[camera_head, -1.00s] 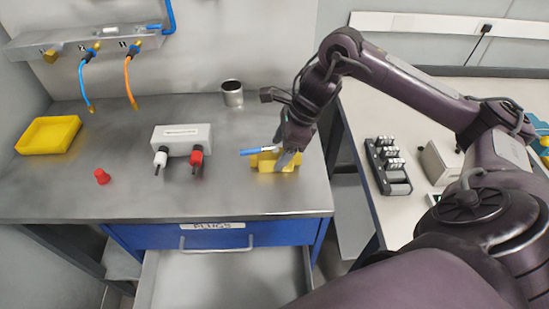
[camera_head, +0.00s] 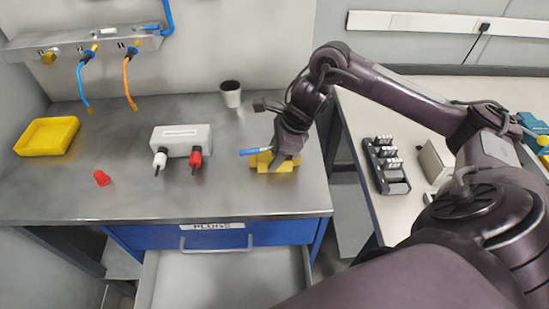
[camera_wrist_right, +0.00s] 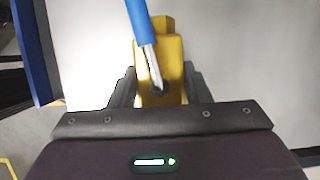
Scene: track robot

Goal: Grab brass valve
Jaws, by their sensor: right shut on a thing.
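The brass valve (camera_head: 262,162) is a yellow body with a blue-sleeved lever pointing left, near the right end of the steel bench. My right gripper (camera_head: 283,160) is over it from above and hides part of it. In the right wrist view the valve body (camera_wrist_right: 172,62) lies between the two fingers (camera_wrist_right: 160,90), which are shut on its sides. The lever crosses over the top of the body. The valve appears to be at bench height; whether it touches the bench is unclear. My left gripper is not in view.
A cup (camera_head: 231,94) stands behind the valve. A grey box with white and red plugs (camera_head: 181,142), a red cap (camera_head: 101,178) and a yellow tray (camera_head: 47,137) are to the left. An open drawer (camera_head: 215,280) is below. A second table (camera_head: 410,115) is at right.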

